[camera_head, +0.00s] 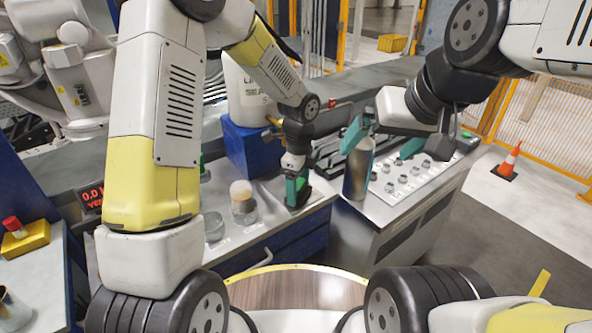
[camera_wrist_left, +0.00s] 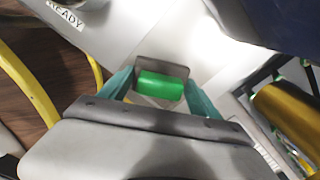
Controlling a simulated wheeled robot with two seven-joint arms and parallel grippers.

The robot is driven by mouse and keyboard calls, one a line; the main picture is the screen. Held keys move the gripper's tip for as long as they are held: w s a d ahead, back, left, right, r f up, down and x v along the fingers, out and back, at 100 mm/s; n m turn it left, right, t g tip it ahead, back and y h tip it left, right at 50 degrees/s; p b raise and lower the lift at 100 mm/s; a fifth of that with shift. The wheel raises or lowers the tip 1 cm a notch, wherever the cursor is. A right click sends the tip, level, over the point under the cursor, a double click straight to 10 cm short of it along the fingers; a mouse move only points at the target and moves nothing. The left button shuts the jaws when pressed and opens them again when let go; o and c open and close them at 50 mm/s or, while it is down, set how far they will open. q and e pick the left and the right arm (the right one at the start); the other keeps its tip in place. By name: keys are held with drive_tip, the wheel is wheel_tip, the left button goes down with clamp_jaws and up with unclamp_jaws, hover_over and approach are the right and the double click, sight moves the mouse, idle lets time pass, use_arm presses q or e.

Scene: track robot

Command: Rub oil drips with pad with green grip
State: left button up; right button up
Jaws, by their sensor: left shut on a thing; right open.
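The pad with the green grip (camera_wrist_left: 160,86) shows in the left wrist view, its grey base beneath the green bar. My left gripper (camera_wrist_left: 160,92) is shut on the green grip, with one teal finger at each side. In the head view, my left gripper (camera_head: 297,190) is low over the grey worktop, and its fingers mostly hide the pad. Whether the pad touches the worktop, I cannot tell. My right gripper (camera_head: 384,141) is open beside the top of a metal canister (camera_head: 358,172), farther right. I cannot make out any oil drips.
A jar (camera_head: 242,203) and a clear glass (camera_head: 214,227) stand left of my left gripper. A blue block (camera_head: 246,148) with a white container (camera_head: 248,92) is behind. A tray of small parts (camera_head: 408,180) lies right of the canister. An orange cone (camera_head: 508,163) stands on the floor.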

use_arm(q)
drive_tip(key=shift+s+d, duration=0.85)
drive_tip(key=shift+s, duration=0.3)
drive_tip(key=shift+f, duration=0.1)
drive_tip(key=shift+w+a, duration=0.1)
